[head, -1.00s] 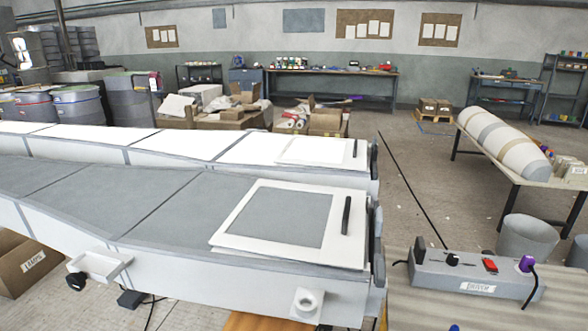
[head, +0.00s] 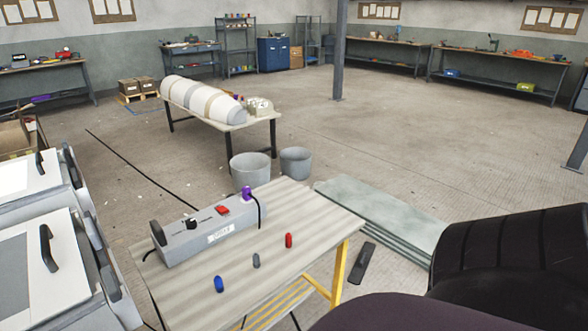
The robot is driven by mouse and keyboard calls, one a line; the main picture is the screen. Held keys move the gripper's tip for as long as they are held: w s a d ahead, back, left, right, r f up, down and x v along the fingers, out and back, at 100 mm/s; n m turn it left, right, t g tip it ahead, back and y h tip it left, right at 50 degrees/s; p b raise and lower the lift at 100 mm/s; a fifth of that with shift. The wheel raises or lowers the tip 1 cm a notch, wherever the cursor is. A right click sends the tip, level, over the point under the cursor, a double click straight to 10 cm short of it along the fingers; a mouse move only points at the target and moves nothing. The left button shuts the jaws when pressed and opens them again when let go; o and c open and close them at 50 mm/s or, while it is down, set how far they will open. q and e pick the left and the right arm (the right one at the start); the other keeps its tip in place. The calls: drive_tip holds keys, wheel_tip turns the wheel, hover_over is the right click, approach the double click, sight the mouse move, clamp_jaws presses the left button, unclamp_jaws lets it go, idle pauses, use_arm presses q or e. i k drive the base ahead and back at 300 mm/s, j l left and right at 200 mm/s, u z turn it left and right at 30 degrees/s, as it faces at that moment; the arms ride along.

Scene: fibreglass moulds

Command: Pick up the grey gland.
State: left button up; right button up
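The grey gland (head: 256,260) is a small upright grey piece on the light striped table (head: 330,212). It stands between a blue piece of similar shape (head: 219,284), nearer and to the left, and a red one (head: 289,240), farther and to the right. The three stand apart from each other. Nothing touches the grey gland, and it is in full view. Neither of my grippers shows in the head view.
A long grey box (head: 207,232) with a handle, switches and a purple plug stands behind the glands. Two grey buckets (head: 250,171) (head: 296,162) stand beyond the table. Grey sheets (head: 385,222) lie right of it. Large dark shapes fill the lower right corner.

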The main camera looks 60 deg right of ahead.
sight(256, 262)
drive_tip(key=z, duration=1.5)
drive_tip(key=k+l+u, duration=0.1)
drive_tip(key=l+u, duration=0.25)
drive_tip(key=k+l+u, duration=0.1)
drive_tip(key=u, duration=0.2)
drive_tip(key=k+l+u, duration=0.1)
drive_tip(key=u, duration=0.7)
drive_tip(key=l, duration=0.05)
